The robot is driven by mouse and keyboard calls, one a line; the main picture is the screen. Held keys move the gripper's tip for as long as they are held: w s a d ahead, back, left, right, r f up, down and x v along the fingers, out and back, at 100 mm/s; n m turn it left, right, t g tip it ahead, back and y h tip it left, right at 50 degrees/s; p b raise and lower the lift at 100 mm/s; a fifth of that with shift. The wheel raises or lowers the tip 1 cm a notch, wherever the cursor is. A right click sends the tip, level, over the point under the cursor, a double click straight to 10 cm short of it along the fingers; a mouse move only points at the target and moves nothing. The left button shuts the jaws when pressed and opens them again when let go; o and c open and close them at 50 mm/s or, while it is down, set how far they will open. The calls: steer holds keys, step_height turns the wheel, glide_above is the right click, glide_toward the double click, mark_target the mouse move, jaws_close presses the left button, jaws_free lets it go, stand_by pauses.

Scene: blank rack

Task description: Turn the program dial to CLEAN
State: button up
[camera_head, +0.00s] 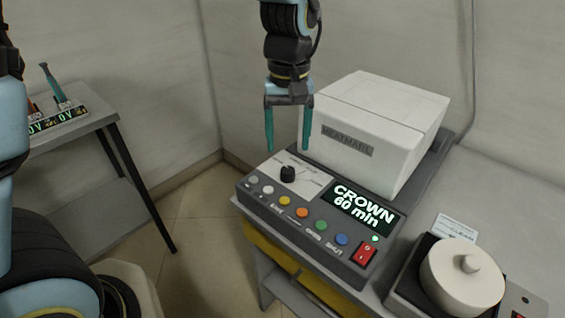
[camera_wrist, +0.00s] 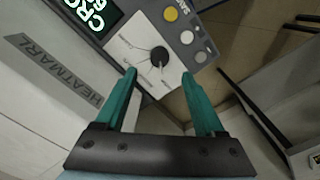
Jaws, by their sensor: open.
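The program dial (camera_head: 288,174) is a black round knob on a white label plate at the left of the machine's grey control panel. In the wrist view the dial (camera_wrist: 159,54) sits just beyond the fingertips, with label lines fanning out from it; the words are too small to read. The display (camera_head: 357,207) reads "CROWN 60 min". My gripper (camera_head: 287,150) points down above the dial, its two teal fingers apart with nothing between them. In the wrist view my gripper (camera_wrist: 160,75) is open, the dial between and beyond its tips, not touched.
The white furnace body (camera_head: 385,120), marked HEATMARL, stands close behind the panel. Several coloured buttons (camera_head: 302,212) and a red switch (camera_head: 364,253) line the front. A device with a round white lid (camera_head: 460,280) stands right. A side table (camera_head: 75,125) is at left.

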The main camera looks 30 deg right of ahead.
mark_target(288, 170)
step_height(288, 170, down, 7)
steer(key=shift+f+p, duration=0.2)
steer(key=shift+p, duration=0.2)
steer(key=shift+c, duration=0.2)
jaws_close()
